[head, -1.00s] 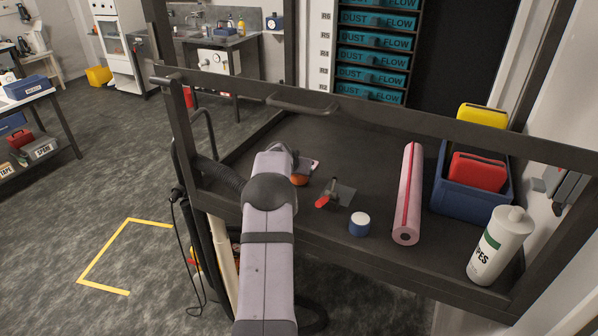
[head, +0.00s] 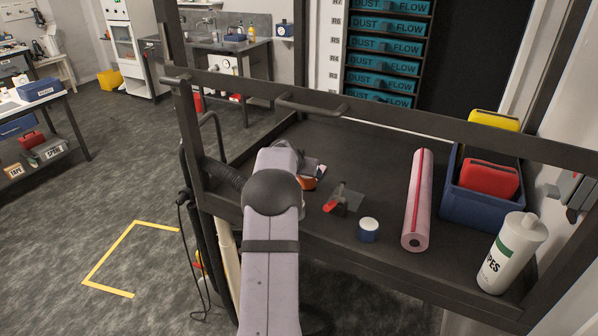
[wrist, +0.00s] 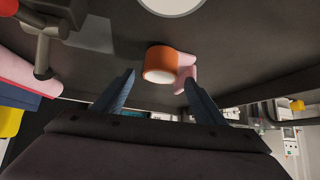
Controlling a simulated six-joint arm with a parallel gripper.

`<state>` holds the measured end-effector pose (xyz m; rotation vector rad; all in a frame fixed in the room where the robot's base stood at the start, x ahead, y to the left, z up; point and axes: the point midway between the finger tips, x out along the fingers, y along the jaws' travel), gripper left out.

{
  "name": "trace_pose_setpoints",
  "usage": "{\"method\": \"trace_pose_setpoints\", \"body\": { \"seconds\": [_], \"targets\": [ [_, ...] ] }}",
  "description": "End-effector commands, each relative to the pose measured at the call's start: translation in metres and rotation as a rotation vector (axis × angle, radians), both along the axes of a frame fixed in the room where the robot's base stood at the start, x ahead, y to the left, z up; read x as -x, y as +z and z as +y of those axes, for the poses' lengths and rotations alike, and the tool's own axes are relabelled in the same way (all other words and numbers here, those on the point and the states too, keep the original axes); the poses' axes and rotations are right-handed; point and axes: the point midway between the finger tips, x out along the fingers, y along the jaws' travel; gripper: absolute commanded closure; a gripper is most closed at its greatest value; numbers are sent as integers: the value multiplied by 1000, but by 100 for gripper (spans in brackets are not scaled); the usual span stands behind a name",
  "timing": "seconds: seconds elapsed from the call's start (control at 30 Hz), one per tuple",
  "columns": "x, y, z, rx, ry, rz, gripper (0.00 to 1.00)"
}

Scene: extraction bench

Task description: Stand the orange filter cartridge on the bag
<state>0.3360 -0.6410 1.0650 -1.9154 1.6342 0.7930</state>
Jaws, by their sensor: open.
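The orange filter cartridge (head: 308,184) is on the dark bench top, partly hidden by my arm in the head view. In the wrist view the cartridge (wrist: 160,62) shows an orange side and a pale round end. A small pink piece (wrist: 186,72) is right beside it there, perhaps touching; I cannot tell whether this is the bag. My gripper (wrist: 160,98) is open and empty, its two fingers spread either side of the cartridge's line and apart from it. My arm hides the gripper in the head view.
A red-handled valve (head: 338,201) on a grey plate stands right of the cartridge. Beyond are a blue jar with a white lid (head: 368,231), a pink roll (head: 417,200), a blue bin (head: 478,208) and a wipes bottle (head: 510,252). A dark frame rail crosses above the bench.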

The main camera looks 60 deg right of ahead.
Motion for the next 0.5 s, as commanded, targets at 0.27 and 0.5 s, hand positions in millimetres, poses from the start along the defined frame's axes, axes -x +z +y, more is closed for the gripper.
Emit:
{"method": "trace_pose_setpoints", "body": {
  "seconds": [0.27, 0.5],
  "targets": [
    [4, 29, 30, 4, 2, -1, 35],
    [7, 49, 49, 2, 0, -2, 35]
  ]
}}
